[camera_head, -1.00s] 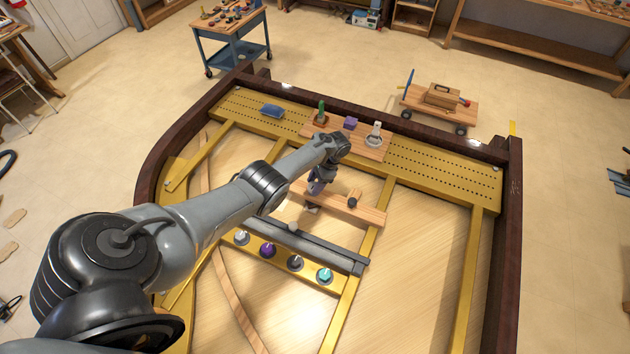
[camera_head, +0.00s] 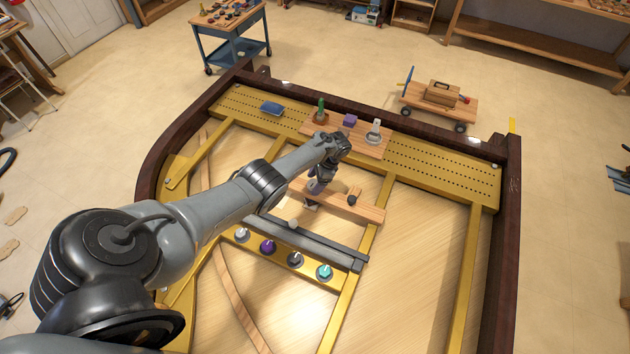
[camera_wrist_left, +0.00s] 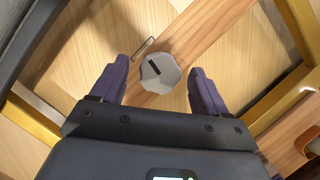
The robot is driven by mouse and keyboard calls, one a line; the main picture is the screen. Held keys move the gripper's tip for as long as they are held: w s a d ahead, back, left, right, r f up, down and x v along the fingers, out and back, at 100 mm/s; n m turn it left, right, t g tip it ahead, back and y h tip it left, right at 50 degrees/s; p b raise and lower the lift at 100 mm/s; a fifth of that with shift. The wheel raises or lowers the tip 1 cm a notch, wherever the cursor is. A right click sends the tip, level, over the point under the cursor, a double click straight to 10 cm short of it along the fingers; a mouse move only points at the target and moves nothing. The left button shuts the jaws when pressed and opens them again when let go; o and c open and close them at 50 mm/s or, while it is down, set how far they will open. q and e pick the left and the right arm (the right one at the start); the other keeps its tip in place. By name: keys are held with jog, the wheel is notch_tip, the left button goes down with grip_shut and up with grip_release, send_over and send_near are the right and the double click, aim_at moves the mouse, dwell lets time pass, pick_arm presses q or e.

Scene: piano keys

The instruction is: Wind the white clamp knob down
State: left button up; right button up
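A pale grey-white, many-sided knob (camera_wrist_left: 160,74) with a short black mark on top shows in the left wrist view, over the end of a wooden board (camera_wrist_left: 205,40). My left gripper (camera_wrist_left: 160,67) is open, with one purple finger on each side of the knob and a visible gap on both sides. I cannot tell how far the fingertips stand above it. In the head view my left gripper (camera_head: 314,188) points down over the board (camera_head: 365,211) and largely hides the knob. My right gripper is not in view.
A row of dials, white (camera_head: 242,234), purple (camera_head: 267,247), grey (camera_head: 295,260) and teal (camera_head: 324,271), sits on a gold rail. A dark beam (camera_head: 330,248) lies between them and the board. A dark-ended wooden peg (camera_head: 353,197) stands on the board. Another board (camera_head: 355,143) behind carries small items.

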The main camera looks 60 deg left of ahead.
pick_arm(q)
jog(key=shift+w+r, duration=0.15)
jog(key=shift+r, duration=0.3)
jog(key=p+v, duration=0.1)
jog(key=v, duration=0.9)
jog(key=shift+p, duration=0.4)
jog(key=shift+f, duration=0.2)
